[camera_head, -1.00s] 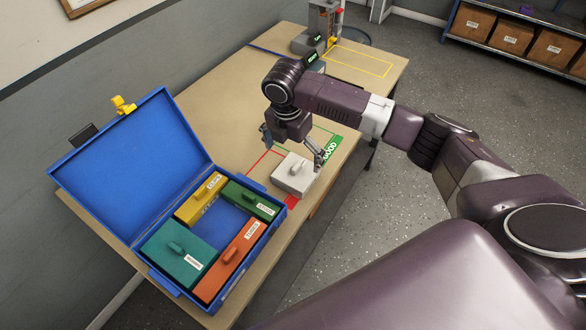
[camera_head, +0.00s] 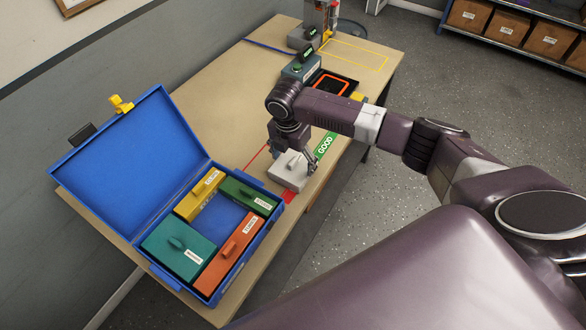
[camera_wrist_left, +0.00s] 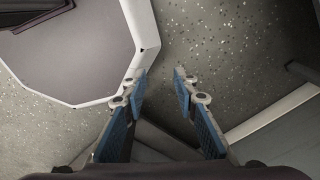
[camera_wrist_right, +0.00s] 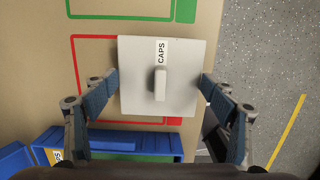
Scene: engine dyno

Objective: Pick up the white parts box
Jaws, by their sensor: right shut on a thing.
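The white parts box (camera_head: 288,174) sits at the table's front edge, right of the open blue case. In the right wrist view the box (camera_wrist_right: 140,58) has a top handle and a label reading CAPS. It partly covers a red outline. My right gripper (camera_head: 293,160) is over the box, with one finger against each of two opposite sides. The right wrist view shows the gripper (camera_wrist_right: 160,84) shut on it. I cannot see any gap under the box. My left gripper (camera_wrist_left: 160,76) shows only in its wrist view, fingers apart, empty, above the floor.
The open blue case (camera_head: 128,165) holds yellow (camera_head: 187,205), green (camera_head: 236,193), teal (camera_head: 165,245) and orange boxes (camera_head: 220,262), with one empty space. A green GOOD label (camera_head: 326,146) lies beyond the white box. A dark tray (camera_head: 338,84) and devices stand further back.

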